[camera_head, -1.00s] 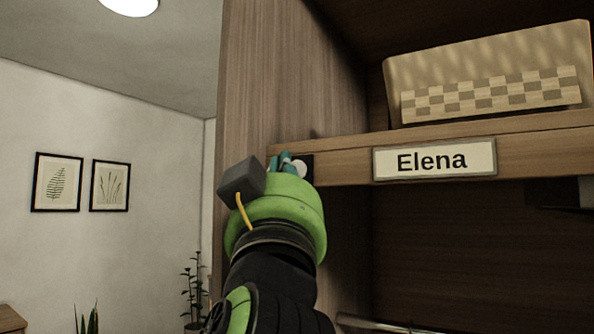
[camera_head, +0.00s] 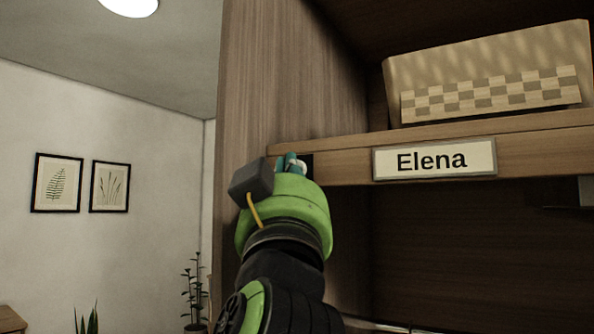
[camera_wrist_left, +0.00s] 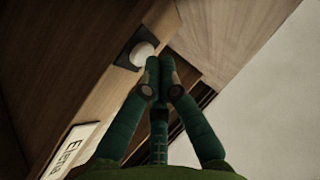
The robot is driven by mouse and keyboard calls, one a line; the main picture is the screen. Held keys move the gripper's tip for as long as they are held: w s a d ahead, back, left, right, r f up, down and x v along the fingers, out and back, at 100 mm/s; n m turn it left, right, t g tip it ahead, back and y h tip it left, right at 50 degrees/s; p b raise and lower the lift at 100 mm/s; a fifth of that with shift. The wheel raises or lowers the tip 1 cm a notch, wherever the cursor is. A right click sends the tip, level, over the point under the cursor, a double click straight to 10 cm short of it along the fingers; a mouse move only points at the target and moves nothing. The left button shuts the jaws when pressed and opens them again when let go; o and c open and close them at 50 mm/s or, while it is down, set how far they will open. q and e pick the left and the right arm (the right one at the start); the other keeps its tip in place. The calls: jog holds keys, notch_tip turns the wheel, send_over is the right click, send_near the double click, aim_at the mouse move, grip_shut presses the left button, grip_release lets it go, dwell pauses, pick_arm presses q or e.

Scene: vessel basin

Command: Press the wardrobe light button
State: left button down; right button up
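The wardrobe light button is a round white button (camera_wrist_left: 142,52) on a dark square plate (camera_wrist_left: 133,51), set in the front edge of a wooden wardrobe shelf. In the head view it is mostly hidden behind my left gripper (camera_head: 288,162), with part of the dark plate showing at the right. In the left wrist view the fingers of my left gripper (camera_wrist_left: 160,64) are together and empty, with their tips beside the button. I cannot tell whether they touch it. My right gripper is not in view.
An "Elena" name plate (camera_head: 434,159) is on the shelf edge (camera_head: 340,170) to the right of the button. A woven basket (camera_head: 490,72) sits on the shelf above. The wardrobe side panel (camera_head: 285,75) stands at the left. Framed pictures (camera_head: 57,183) and plants (camera_head: 193,295) are farther left.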

pick_arm(q)
jog(key=shift+w+d, duration=0.2)
jog(key=shift+w, duration=0.05)
dwell(0.3)
jog(key=shift+s+a, duration=0.1)
jog(key=shift+s, duration=0.05)
jog(key=shift+s+a+b, duration=0.45)
jog(key=shift+s+b, duration=0.05)
jog(key=shift+s, duration=0.1)
jog(key=shift+s+a+b, duration=0.6)
jog(key=shift+s+a, duration=0.3)
jog(key=shift+s, duration=0.3)
jog(key=shift+s+a+b, duration=0.55)
jog(key=shift+s+a, duration=0.3)
jog(key=shift+s, duration=0.35)
jog(key=shift+w+f, duration=0.1)
